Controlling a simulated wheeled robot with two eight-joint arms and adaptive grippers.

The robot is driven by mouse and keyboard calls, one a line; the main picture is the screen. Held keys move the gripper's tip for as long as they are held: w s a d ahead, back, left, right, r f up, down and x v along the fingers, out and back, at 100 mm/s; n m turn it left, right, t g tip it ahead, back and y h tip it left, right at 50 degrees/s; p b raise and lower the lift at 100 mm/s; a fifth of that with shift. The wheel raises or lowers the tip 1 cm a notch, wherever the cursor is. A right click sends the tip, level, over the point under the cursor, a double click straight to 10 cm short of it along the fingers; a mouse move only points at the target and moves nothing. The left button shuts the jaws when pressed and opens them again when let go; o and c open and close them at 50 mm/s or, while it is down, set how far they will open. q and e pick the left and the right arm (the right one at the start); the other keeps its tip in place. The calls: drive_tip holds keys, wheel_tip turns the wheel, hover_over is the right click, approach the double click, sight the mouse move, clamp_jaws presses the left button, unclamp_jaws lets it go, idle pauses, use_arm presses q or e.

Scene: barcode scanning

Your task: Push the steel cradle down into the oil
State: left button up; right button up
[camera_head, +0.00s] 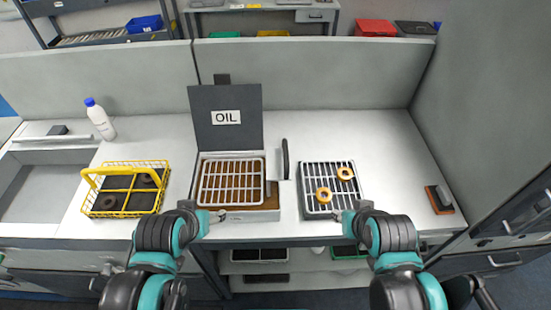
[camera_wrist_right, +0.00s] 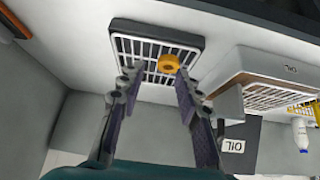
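The steel cradle (camera_head: 247,178) is a light metal grid in the grey oil bath (camera_head: 240,216), with brown oil showing through its bars. The bath's raised dark lid (camera_head: 226,146), marked OIL, stands behind. A dark handle (camera_head: 285,158) stands upright at the bath's right side. My left gripper (camera_head: 216,214) is at the bath's front left edge; its fingers are too small to tell their state. My right gripper (camera_head: 349,214) is at the front of the grid rack to the right. In the wrist view (camera_wrist_right: 158,77) its fingers are apart and empty.
A dark block (camera_head: 438,199) lies far right. The back right tabletop is clear.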

drive_tip(key=shift+r, duration=0.15)
drive_tip(key=c, duration=0.5)
drive_tip(key=w+r+n+p, duration=0.1)
drive_tip(key=r+p, duration=0.1)
drive_tip(key=w+a+r+n+g+p, duration=0.1)
drive_tip(key=r+p, duration=0.1)
drive_tip(key=w+a+r+n+p, duration=0.1)
drive_tip(key=w+r+p, duration=0.1)
drive_tip(key=r, duration=0.1)
drive_tip(key=shift+a+y, duration=0.1)
drive_tip(key=shift+y, duration=0.2)
clamp_jaws()
drive_tip(key=n+g+p, duration=0.6)
drive_tip(key=n+p, duration=0.5)
drive_tip(key=p, duration=0.8)
approach(286, 151)
drive_tip(key=shift+s+f+y, duration=0.1)
drive_tip(key=shift+f+y, duration=0.1)
drive_tip(key=shift+y, duration=0.1)
drive_tip(key=shift+a+f+b, duration=0.15)
drive_tip(key=shift+f+b, duration=2.15)
drive_tip(key=shift+f, duration=1.15)
